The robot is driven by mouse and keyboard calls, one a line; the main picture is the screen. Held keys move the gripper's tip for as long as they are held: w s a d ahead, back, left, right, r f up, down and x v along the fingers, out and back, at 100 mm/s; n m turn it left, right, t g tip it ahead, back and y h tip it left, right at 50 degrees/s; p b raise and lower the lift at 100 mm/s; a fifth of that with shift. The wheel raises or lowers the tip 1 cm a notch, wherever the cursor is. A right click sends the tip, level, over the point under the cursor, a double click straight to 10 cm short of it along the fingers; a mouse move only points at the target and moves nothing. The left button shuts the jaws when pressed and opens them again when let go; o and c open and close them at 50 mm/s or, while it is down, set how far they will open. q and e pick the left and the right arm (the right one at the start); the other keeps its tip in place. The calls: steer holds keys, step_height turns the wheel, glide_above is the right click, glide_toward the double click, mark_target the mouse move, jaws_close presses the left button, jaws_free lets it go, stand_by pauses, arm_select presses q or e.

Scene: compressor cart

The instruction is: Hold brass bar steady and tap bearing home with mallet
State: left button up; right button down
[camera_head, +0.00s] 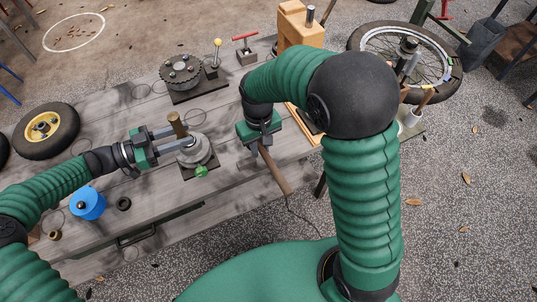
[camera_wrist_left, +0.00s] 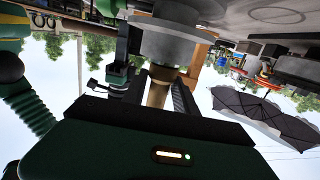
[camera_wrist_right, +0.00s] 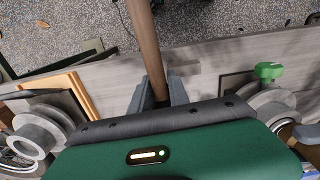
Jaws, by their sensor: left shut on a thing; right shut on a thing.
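The brass bar (camera_head: 176,124) stands nearly upright on the grey round bearing housing (camera_head: 198,152), which has a green knob (camera_head: 201,171) in front. My left gripper (camera_head: 180,140) is shut on the bar; in the left wrist view the bar (camera_wrist_left: 157,94) sits between the two fingers. The bearing itself cannot be made out. My right gripper (camera_head: 262,142) is shut on the mallet's wooden handle (camera_head: 276,172), to the right of the housing and apart from it. The handle (camera_wrist_right: 145,40) also shows in the right wrist view. The mallet's head is hidden.
A blue spool (camera_head: 87,203) and a dark ring (camera_head: 124,204) lie at the front left of the bench (camera_head: 180,215). A wheel (camera_head: 46,130) lies at its left. A toothed plate (camera_head: 181,72) and a red-handled tool (camera_head: 245,50) are behind. A wooden block (camera_head: 300,25) stands at the back.

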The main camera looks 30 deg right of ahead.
arm_select(q)
steer(key=shift+d, duration=0.25)
arm_select(e)
steer(key=w+a+r+n, duration=0.2)
steer(key=w+a+r, duration=0.5)
steer(key=r, duration=0.3)
arm_select(q)
steer(key=shift+a, duration=0.25)
arm_select(e)
steer(key=a+r+n, duration=0.2)
steer(key=a+r, duration=0.8)
steer(key=r, duration=0.4)
steer(key=shift+r, duration=0.4)
steer(key=shift+s, duration=0.1)
steer(key=shift+f, duration=1.5)
steer(key=shift+s, duration=0.1)
